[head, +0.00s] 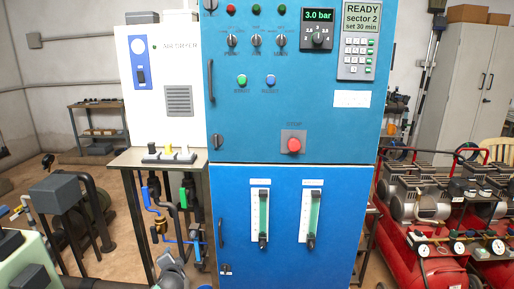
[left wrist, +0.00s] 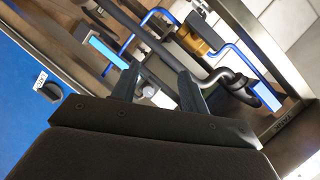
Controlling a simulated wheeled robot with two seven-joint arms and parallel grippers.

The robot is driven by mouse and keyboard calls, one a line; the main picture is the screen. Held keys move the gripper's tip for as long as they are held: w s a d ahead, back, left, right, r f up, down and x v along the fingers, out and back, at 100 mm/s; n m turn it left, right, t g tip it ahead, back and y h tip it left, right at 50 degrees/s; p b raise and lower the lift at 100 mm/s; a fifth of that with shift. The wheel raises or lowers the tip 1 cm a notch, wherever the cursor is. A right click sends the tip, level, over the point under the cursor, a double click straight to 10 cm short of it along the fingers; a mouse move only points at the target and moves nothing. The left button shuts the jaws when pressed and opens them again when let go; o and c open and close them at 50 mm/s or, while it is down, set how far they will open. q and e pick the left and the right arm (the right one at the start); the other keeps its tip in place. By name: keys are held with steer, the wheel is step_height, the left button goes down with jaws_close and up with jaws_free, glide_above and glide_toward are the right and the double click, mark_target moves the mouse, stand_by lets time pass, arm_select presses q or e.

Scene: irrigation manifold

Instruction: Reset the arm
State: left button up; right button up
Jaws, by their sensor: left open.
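My left gripper (left wrist: 158,84) shows in the left wrist view with its two dark fingers apart and nothing between them. Its fingers point toward the pipework under the small bench. In the head view, a grey part of my left arm (head: 172,272) shows low, below that pipework; the fingers are hard to make out there. The pipework has blue pipes (left wrist: 238,62), a brass-coloured body (left wrist: 192,40) and a light-blue handle (left wrist: 108,51). I cannot tell whether the fingers touch any of it. My right gripper is in neither view.
A blue control cabinet (head: 270,130) stands in the middle, with a red button (head: 293,145) and two flow gauges (head: 263,215). The small bench (head: 135,158) bears several switches. Red compressors (head: 425,255) stand at the right. Bare floor shows at the left.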

arm_select(q)
steer(key=s+d+n+g+h, duration=0.25)
steer(key=s+d, duration=0.25)
steer(key=s, duration=0.7)
steer(key=s+d+n+g+h, duration=0.1)
steer(key=s+d+n+g, duration=0.15)
steer(key=s+d, duration=0.6)
steer(key=s+d+n+g+h, duration=0.1)
steer(key=s+d+g+h, duration=0.15)
steer(key=s, duration=1.15)
steer(key=s+d+f+g, duration=0.1)
steer(key=s+f+g, duration=0.1)
steer(key=s, duration=0.8)
steer(key=s+d+f+n+g, duration=0.1)
steer(key=s+f, duration=0.4)
steer(key=s, duration=0.5)
steer(key=shift+s+d+f+g+p, duration=0.3)
steer(key=shift+d+g, duration=0.15)
steer(key=shift+g, duration=0.3)
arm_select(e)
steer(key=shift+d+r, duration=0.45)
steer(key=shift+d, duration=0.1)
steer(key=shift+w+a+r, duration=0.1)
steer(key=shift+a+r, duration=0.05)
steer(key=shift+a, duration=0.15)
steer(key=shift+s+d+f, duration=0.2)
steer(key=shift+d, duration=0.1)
